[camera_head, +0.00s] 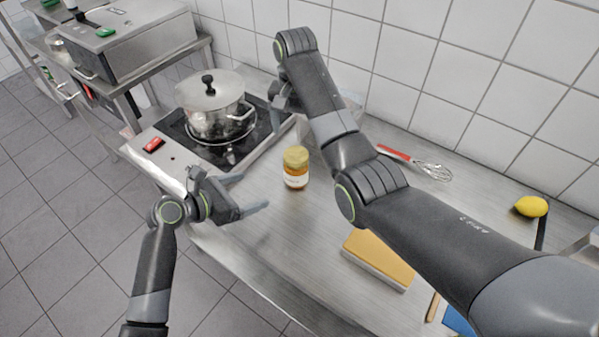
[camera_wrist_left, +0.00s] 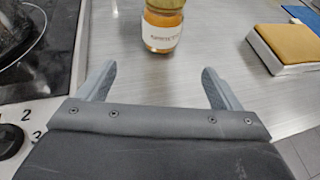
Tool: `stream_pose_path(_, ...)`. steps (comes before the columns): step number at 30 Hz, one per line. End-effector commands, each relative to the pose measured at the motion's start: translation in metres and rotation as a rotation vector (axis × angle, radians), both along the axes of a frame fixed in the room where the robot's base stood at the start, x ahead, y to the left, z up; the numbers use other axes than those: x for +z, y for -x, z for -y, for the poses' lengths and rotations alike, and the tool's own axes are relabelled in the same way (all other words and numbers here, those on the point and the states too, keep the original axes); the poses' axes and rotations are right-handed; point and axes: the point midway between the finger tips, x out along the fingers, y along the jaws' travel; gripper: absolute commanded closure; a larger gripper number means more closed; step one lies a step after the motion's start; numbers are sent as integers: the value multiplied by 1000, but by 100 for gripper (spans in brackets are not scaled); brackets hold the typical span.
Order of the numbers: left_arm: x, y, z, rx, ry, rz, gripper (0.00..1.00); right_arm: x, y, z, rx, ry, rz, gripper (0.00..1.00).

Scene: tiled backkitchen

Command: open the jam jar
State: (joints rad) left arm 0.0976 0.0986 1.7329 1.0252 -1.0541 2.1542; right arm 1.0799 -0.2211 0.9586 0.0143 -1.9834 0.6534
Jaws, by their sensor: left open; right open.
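The jam jar (camera_head: 296,176) stands upright on the steel counter, with its yellow lid (camera_head: 295,157) on top. In the left wrist view the jar's labelled lower part (camera_wrist_left: 162,32) shows ahead, and its lid is cut off by the top edge. My left gripper (camera_head: 254,192) is open and empty, left of the jar with its fingers pointing toward it, apart from it. It also shows open in the left wrist view (camera_wrist_left: 160,82). My right gripper (camera_head: 285,98) is behind the jar and higher up, partly hidden by its own arm; its fingertips are hard to make out.
A lidded pot (camera_head: 214,115) stands on the hob (camera_head: 180,130) left of the jar. A yellow-topped block (camera_head: 380,259), a red-handled whisk (camera_head: 425,167) and a lemon (camera_head: 531,207) lie to the right. Bare counter (camera_head: 275,240) lies in front of the jar; a tiled wall (camera_head: 450,70) stands behind.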

Motion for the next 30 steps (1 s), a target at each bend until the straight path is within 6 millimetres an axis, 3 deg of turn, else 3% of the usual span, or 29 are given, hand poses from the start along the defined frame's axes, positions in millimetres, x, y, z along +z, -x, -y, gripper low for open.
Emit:
stream_pose_path(15, -32, -51, 64, -2, 1, 0, 14, 1, 0, 0, 0, 0, 0, 25)
stream_pose_path(30, -58, -89, 112, -3, 2, 0, 14, 1, 0, 0, 0, 0, 0, 25)
